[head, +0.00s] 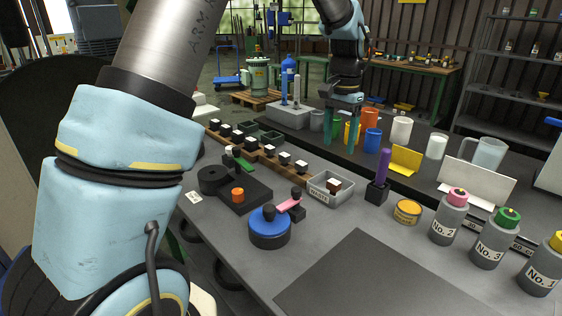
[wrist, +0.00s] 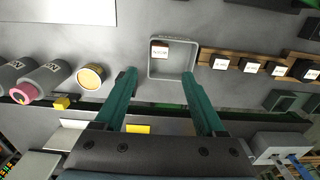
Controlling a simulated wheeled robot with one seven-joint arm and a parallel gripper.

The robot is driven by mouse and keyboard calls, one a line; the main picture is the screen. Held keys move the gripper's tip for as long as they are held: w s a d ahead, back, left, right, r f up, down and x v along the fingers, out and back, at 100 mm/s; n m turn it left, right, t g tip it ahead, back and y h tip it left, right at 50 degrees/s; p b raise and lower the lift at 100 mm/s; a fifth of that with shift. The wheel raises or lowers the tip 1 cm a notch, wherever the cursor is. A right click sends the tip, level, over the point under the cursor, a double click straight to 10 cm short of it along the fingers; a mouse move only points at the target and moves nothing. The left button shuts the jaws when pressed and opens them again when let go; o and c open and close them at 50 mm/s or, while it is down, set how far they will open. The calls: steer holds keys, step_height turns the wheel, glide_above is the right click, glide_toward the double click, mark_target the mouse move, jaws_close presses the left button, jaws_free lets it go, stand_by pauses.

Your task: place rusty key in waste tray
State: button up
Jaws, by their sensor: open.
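The waste tray (head: 318,195) is a small grey open box with a label on its front, on the bench right of the row of dark blocks. It also shows in the wrist view (wrist: 173,76). A small brown, rusty-looking piece with a white label, which I take for the rusty key (head: 334,188), lies inside the tray; it shows in the wrist view (wrist: 160,51) near the tray's upper left corner. My gripper (head: 341,143) points down, raised above the bench around the tray, with its green fingers (wrist: 158,74) apart and nothing between them.
A wooden rack (head: 267,153) with several labelled dark blocks runs left from the tray. A purple-handled item (head: 383,165) in a dark block, a yellow tin (head: 407,212) and labelled bottles (head: 449,218) stand to the right. Cups (head: 372,140) stand behind. The dark front mat (head: 360,275) is clear.

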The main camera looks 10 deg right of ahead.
steer(key=w+a+n, duration=0.2)
steer(key=a+n, duration=0.1)
steer(key=a, duration=0.9)
steer(key=s+a+f+n, duration=0.2)
steer(key=s+a+n, duration=0.2)
steer(key=a, duration=0.8)
steer(key=s+a+f+n+t, duration=0.1)
steer(key=s+a+n, duration=0.3)
steer(key=a, duration=0.8)
steer(key=shift+s+a+f+t, duration=0.2)
steer(key=shift+s+f+t, duration=0.1)
steer(key=shift+s+f, duration=0.35)
